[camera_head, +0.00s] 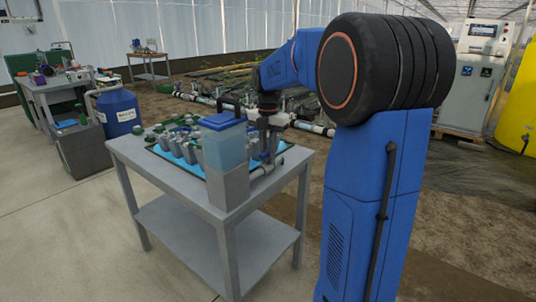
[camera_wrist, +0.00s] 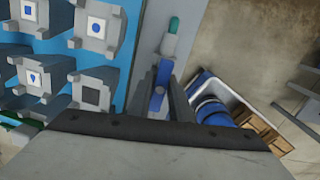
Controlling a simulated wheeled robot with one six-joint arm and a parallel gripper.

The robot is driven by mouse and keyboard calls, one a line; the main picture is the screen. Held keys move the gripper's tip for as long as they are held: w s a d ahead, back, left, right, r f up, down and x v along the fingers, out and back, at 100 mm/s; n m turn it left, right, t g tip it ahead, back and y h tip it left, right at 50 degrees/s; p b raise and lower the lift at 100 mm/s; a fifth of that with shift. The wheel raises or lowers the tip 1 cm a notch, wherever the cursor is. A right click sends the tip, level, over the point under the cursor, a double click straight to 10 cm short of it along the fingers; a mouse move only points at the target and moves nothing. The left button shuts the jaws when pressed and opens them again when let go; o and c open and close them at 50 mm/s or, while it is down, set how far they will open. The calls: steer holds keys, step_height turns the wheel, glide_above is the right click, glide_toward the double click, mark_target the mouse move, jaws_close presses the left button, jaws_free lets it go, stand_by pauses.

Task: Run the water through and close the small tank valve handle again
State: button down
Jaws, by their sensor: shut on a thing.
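The small tank (camera_head: 224,150) is a clear, bluish box with a blue lid, standing in a grey holder at the front right corner of the table. My gripper (camera_head: 268,145) points down just right of it, above a grey pipe fitting (camera_head: 265,170). In the wrist view, my gripper (camera_wrist: 160,92) is shut on a narrow blue piece, which looks like the small tank valve handle (camera_wrist: 158,98). A grey fitting with a green tip (camera_wrist: 173,24) lies just beyond the fingers. The fingers hide much of the valve, so its exact angle is unclear. I cannot make out any water flow.
Several grey valve-like units (camera_wrist: 96,30) stand on a blue mat left of the fingers. The grey table (camera_head: 170,180) has an empty lower shelf. A blue barrel (camera_head: 118,110) and a cluttered bench stand at left. A control cabinet (camera_head: 478,80) stands at right.

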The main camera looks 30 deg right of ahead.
mark_target(268, 151)
steer(key=c, duration=1.6)
jaws_free()
steer(key=shift+r, duration=5)
